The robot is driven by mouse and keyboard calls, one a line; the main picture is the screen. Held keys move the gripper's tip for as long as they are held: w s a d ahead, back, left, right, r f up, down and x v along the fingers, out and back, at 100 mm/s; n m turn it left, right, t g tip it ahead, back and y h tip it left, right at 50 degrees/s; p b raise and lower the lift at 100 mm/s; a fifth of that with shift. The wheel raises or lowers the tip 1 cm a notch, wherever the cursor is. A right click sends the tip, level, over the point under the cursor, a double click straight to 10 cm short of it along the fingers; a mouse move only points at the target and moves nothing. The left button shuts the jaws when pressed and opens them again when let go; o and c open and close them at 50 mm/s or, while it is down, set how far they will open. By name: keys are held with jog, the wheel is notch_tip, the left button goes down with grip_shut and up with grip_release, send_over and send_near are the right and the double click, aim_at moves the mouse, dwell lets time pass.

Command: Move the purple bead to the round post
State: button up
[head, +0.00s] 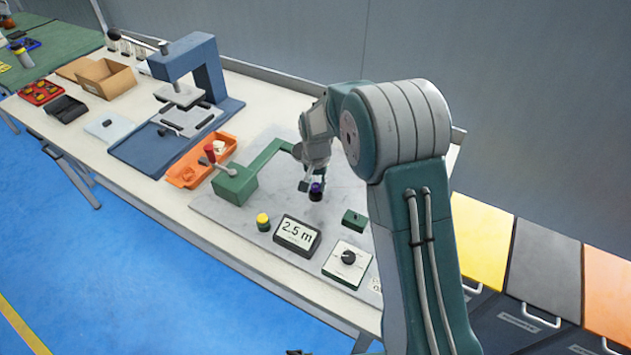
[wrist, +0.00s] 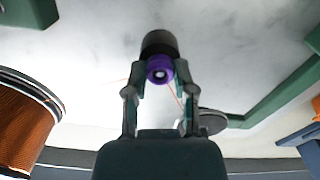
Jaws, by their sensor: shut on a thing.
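In the head view the purple bead (head: 316,186) is a small spot below my gripper (head: 311,183), over the grey plate. A short black cylinder (wrist: 159,43) lies directly against or behind the bead in the wrist view. It may be the round post. I cannot tell whether the bead is around it or only in line with it.
A copper-coloured wire spool (wrist: 22,125) is at the wrist view's left. A green bracket (head: 240,181) stands on the grey plate (head: 225,207). A yellow button (head: 263,221), a display reading 2.5 m (head: 297,235) and a dial box (head: 347,263) are in front.

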jog(key=o, duration=0.8)
jog(key=shift+c, duration=0.2)
notch_tip(320, 180, up, 12)
jog(key=shift+f, duration=0.1)
jog(key=s+d+r+n+t, duration=0.1)
jog(key=s+d+r+t, duration=0.1)
jog(key=s+d+r, duration=0.35)
jog(key=s+d+r+n+t, duration=0.1)
jog(key=s+d+r, duration=0.1)
jog(key=s+r, duration=0.6)
jog(key=s+d+f+n+t, duration=0.1)
jog(key=s+d+t, duration=0.1)
jog(key=s, duration=1.4)
jog(key=shift+s+d+f+n+t, duration=0.15)
jog(key=shift+s+d+n+t, duration=0.15)
jog(key=shift+d, duration=0.45)
